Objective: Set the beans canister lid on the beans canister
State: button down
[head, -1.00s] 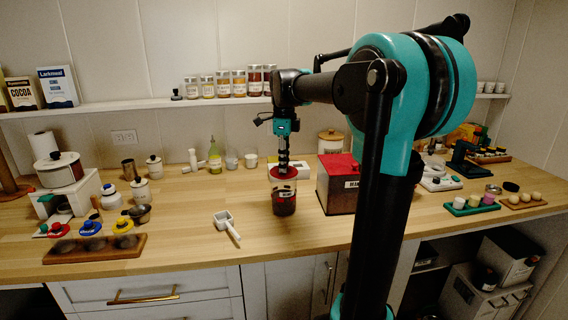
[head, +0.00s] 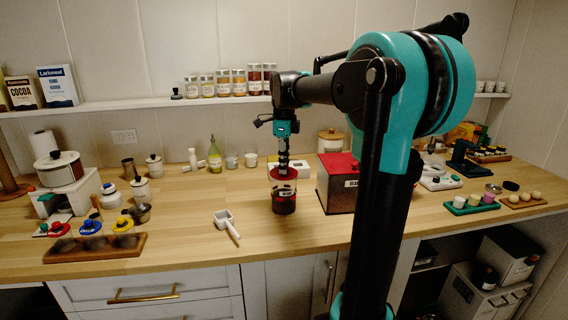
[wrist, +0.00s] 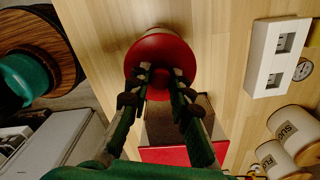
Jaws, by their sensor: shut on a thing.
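The beans canister (head: 284,201) is a clear jar with dark red contents and a small label, upright on the counter in the head view. The red, round beans canister lid (head: 282,174) is at the canister's mouth; I cannot tell whether it is fully seated. My gripper (head: 283,166) points straight down from above and is shut on the lid's knob. In the wrist view my gripper (wrist: 158,82) has both fingers at the knob in the middle of the red lid (wrist: 160,50). The lid hides most of the canister there.
A red-topped box (head: 338,188) stands close to the right of the canister. A white scoop (head: 227,223) lies to the front left. A wooden tray (head: 95,250) with coloured lids is farther left. The counter between scoop and canister is clear.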

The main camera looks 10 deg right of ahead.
jog(key=shift+f, duration=0.2)
jog(key=c, duration=1.6)
grip_release()
jog(key=shift+c, duration=0.2)
notch_tip(320, 180, up, 11)
jog(key=shift+s, duration=0.15)
